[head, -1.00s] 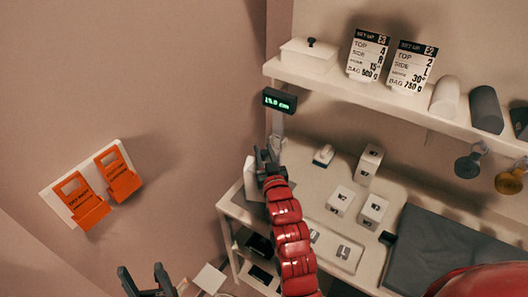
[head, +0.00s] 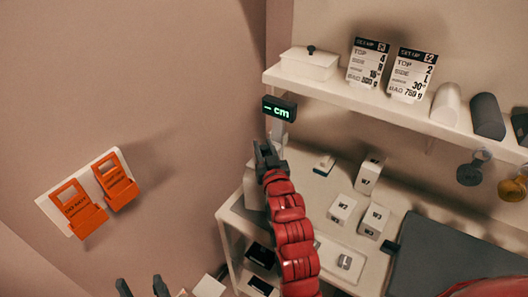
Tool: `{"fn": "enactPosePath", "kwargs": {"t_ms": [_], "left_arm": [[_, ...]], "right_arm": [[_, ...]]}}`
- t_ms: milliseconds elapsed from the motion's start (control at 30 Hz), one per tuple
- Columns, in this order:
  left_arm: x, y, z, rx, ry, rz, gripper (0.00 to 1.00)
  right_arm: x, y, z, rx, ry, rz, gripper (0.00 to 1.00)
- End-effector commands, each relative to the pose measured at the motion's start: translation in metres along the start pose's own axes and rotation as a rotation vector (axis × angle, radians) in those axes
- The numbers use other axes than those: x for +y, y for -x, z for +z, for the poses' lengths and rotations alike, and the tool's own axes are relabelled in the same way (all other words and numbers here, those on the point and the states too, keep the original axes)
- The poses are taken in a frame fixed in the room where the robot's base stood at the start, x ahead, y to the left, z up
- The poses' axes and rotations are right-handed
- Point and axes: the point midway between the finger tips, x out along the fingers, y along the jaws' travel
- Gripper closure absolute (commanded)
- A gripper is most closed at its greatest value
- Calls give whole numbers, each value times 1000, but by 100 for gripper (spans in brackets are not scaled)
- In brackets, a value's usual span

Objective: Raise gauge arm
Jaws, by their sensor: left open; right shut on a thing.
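The gauge (head: 279,107) stands at the back left corner of the bench, with a dark display on top that shows a dash and "cm" in green. Its pale post (head: 278,130) drops from the display behind my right gripper. My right gripper (head: 266,147) is at the post, a little below the display, shut on the gauge arm. The jaws and my red arm hide most of the gauge arm. My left gripper (head: 143,287) is low at the left, open and empty, cut off by the bottom edge.
Several white blocks (head: 342,209) and a dark mat (head: 440,255) lie on the bench. Above runs a shelf (head: 390,108) with a lidded box (head: 309,64), two cards (head: 368,62) and rolls. Orange holders (head: 78,208) hang on the left wall.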

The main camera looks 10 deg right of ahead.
Motion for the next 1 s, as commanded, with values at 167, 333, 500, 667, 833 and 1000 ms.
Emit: {"fn": "enactPosePath", "kwargs": {"t_ms": [167, 333, 500, 667, 833, 1000], "left_arm": [[0, -1, 0, 0, 0, 0, 36], [0, -1, 0, 0, 0, 0, 36], [0, -1, 0, 0, 0, 0, 36], [0, 2, 0, 0, 0, 0, 36], [0, 10, 2, 0, 0, 0, 36], [0, -4, -1, -1, 0, 0, 36]], "right_arm": [[1, 0, -8, 17, -1, 2, 49], [1, 0, -6, 12, -1, 1, 36], [1, 0, -4, 10, -1, 1, 36], [0, 8, -2, 8, 0, 1, 36], [0, 35, -1, 11, 0, 1, 36], [0, 68, -8, 1, 0, 0, 36]]}}
